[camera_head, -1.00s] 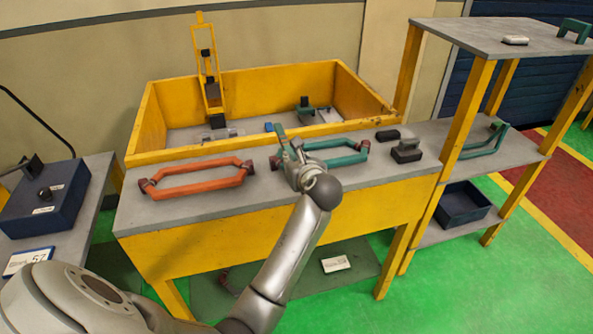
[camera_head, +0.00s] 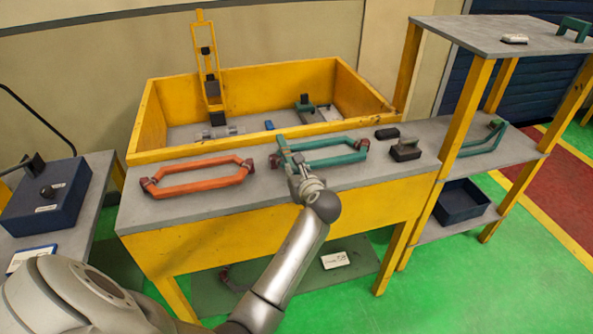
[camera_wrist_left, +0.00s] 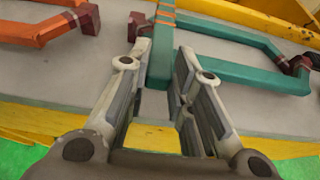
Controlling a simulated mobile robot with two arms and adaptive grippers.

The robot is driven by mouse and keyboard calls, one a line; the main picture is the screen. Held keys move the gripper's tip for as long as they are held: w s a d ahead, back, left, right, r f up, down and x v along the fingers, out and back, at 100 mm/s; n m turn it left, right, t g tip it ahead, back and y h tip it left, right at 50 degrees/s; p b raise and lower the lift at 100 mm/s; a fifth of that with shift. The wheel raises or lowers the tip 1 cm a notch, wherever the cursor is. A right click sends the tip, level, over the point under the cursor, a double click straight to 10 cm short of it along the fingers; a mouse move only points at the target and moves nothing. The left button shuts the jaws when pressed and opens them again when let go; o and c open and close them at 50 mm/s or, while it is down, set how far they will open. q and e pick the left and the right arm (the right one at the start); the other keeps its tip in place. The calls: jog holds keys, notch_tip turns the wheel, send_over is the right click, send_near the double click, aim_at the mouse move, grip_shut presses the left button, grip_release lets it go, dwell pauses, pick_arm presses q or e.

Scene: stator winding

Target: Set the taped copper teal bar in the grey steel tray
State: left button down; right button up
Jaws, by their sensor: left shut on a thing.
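My left gripper (camera_wrist_left: 160,85) is shut on a teal bar (camera_wrist_left: 162,45) with orange-copper bands near its far end. In the head view the bar (camera_head: 284,151) points away from the gripper (camera_head: 294,169), over the left end of a teal coil (camera_head: 335,161) on the bench. I cannot tell whether bar and coil touch. A dark blue-grey tray (camera_head: 442,217) stands on the right rack's lower shelf. I cannot tell whether it is the grey steel tray, and no other tray is clear. My right gripper is not in view.
An orange coil (camera_head: 195,190) lies left on the bench. Dark blocks (camera_head: 405,150) lie right of the teal coil. A yellow-walled bin (camera_head: 140,125) behind holds fixtures. A blue box (camera_head: 70,190) stands at far left. The rack's top (camera_head: 470,35) has some free room.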

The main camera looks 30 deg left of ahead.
pick_arm(q)
jog(key=c, duration=1.3)
grip_release()
jog(key=shift+r, duration=0.2)
jog(key=b+v, duration=0.2)
jog(key=v, duration=1)
jog(key=shift+d+r, duration=0.1)
jog(key=shift+r, duration=0.2)
